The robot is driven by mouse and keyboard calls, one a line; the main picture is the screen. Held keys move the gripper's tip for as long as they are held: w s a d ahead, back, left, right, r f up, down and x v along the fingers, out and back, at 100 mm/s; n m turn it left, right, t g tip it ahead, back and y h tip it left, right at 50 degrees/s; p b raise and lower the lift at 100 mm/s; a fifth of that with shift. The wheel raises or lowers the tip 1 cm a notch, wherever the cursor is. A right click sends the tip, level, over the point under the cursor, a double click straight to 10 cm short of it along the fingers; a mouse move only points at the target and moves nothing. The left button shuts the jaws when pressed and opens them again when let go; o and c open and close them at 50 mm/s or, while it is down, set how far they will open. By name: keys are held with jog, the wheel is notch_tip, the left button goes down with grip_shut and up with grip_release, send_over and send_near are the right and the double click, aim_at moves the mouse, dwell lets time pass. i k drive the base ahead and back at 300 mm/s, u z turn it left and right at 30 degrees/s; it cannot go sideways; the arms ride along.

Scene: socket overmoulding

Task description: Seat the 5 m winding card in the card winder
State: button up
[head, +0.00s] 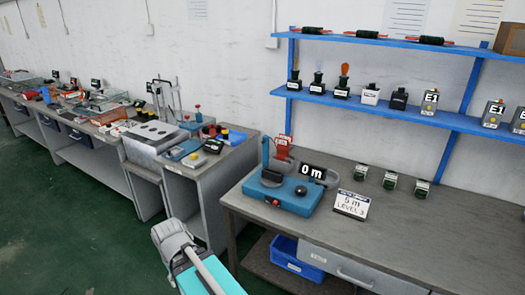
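The card winder (278,194) is a blue-teal unit at the left end of the near grey bench, with an upright blue post at its left. A black display reading "0 m" (312,173) stands at its back right. The white card reading "5 m LEVEL 3" (352,205) is on the bench just right of the winder, apart from it. Whether the winder's card slot is empty is too small to tell. Part of my arm shows at the bottom, left of the bench.
Several small green-and-black blocks (390,180) sit behind and right of the card. A red item (282,146) stands behind the winder. Blue shelves (390,108) hold labelled pieces above. A blue bin (290,258) is under the bench. The bench's front right is clear.

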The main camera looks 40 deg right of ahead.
aim_at(270, 178)
jog(key=i, duration=0.8)
jog(key=z, duration=0.7)
jog(key=i, duration=0.55)
jog(key=z, duration=0.7)
jog(key=i, duration=0.4)
jog(key=z, duration=0.3)
jog(key=k, duration=0.9)
jog(key=z, duration=0.2)
jog(key=i, duration=0.2)
jog(key=u, duration=0.1)
